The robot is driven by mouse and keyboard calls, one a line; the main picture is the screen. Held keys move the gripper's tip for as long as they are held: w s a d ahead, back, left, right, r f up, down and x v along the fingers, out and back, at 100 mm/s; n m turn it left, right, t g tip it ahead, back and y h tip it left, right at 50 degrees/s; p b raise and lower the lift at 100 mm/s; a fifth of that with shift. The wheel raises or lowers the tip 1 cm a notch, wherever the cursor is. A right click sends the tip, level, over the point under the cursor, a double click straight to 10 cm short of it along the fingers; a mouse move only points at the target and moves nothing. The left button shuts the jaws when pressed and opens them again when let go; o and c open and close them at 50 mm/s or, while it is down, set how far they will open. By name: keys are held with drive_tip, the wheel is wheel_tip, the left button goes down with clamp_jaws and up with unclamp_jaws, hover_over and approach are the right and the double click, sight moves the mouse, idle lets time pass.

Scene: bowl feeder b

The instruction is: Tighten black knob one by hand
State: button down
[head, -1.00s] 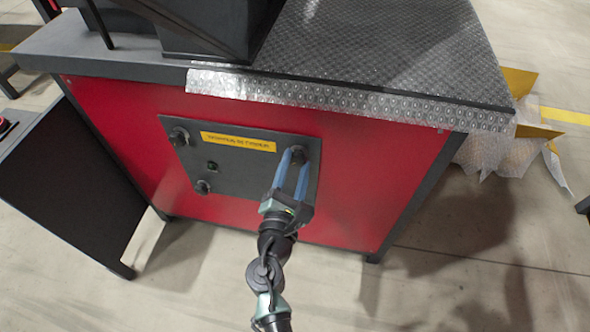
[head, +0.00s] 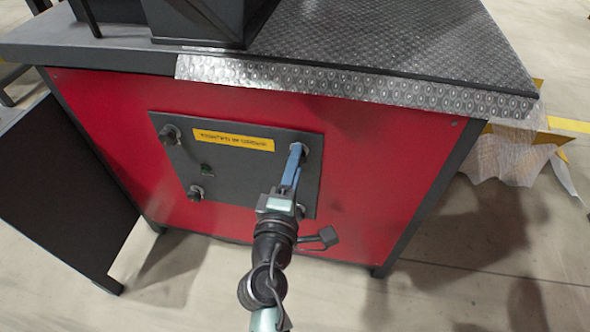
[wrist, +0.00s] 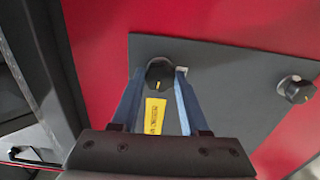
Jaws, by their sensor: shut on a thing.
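A dark grey panel (head: 245,172) with black knobs is mounted on the red front of a machine. My gripper (head: 297,150) reaches to the panel's upper right corner and is shut on the black knob there. In the wrist view that knob (wrist: 160,74), with a small yellow pointer mark, sits between the two blue fingers of the gripper (wrist: 157,78). In the head view the fingers mostly hide it. No number shows on the knob. Other black knobs are at the upper left (head: 169,135), lower left (head: 195,192) and lower right (head: 300,211), the last partly behind my gripper.
The textured tabletop (head: 400,50) overhangs the red front (head: 370,160). A dark side panel (head: 65,190) stands at left. Bubble wrap and cardboard (head: 520,160) lie at right.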

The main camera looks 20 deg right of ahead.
drive_tip(key=shift+f+m+b, duration=0.1)
drive_tip(key=shift+m+b, duration=0.45)
drive_tip(key=shift+m, duration=0.45)
drive_tip(key=shift+c, duration=2)
unclamp_jaws()
drive_tip(key=p+v, duration=0.1)
drive_tip(key=v, duration=1.2)
drive_tip(key=shift+r, duration=0.2)
